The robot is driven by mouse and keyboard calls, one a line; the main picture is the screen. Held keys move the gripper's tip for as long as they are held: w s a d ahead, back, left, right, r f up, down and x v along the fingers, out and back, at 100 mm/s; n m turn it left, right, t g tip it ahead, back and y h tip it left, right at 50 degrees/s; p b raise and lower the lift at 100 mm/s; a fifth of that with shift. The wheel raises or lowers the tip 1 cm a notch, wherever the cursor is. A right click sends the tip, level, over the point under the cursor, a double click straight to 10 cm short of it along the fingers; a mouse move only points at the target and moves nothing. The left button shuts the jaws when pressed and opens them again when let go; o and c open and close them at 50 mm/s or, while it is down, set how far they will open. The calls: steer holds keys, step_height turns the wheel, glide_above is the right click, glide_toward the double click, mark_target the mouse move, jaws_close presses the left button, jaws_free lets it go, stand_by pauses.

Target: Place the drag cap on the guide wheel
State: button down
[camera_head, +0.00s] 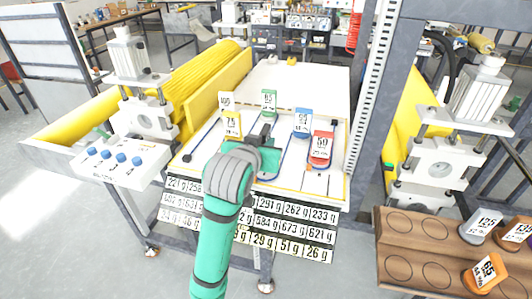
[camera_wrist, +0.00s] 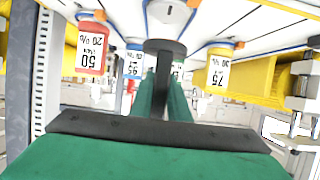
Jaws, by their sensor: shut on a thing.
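My gripper (camera_head: 265,136) is low over the white panel (camera_head: 205,150) in the head view. On the panel stand a red cap marked 50 (camera_head: 321,148), a blue cap (camera_head: 302,123), a green cap (camera_head: 269,102) and a yellow cap marked 75 (camera_head: 231,124).
A rack of number tags (camera_head: 290,228) hangs at the panel's front edge. A grey post (camera_head: 372,90) rises at the panel's right. Yellow rolls (camera_head: 205,82) lie at the left.

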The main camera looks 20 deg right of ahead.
steer(key=shift+w+d+f, duration=0.1)
steer(key=shift+d+f, duration=0.05)
steer(key=shift+f, duration=0.05)
steer(key=shift+w+d+f, duration=0.1)
steer(key=shift+w+f, duration=0.1)
steer(key=shift+f, duration=1.55)
steer(key=shift+f, duration=0.2)
steer(key=c, duration=1.7)
jaws_free()
steer(key=shift+r, duration=0.2)
steer(key=v, duration=1.2)
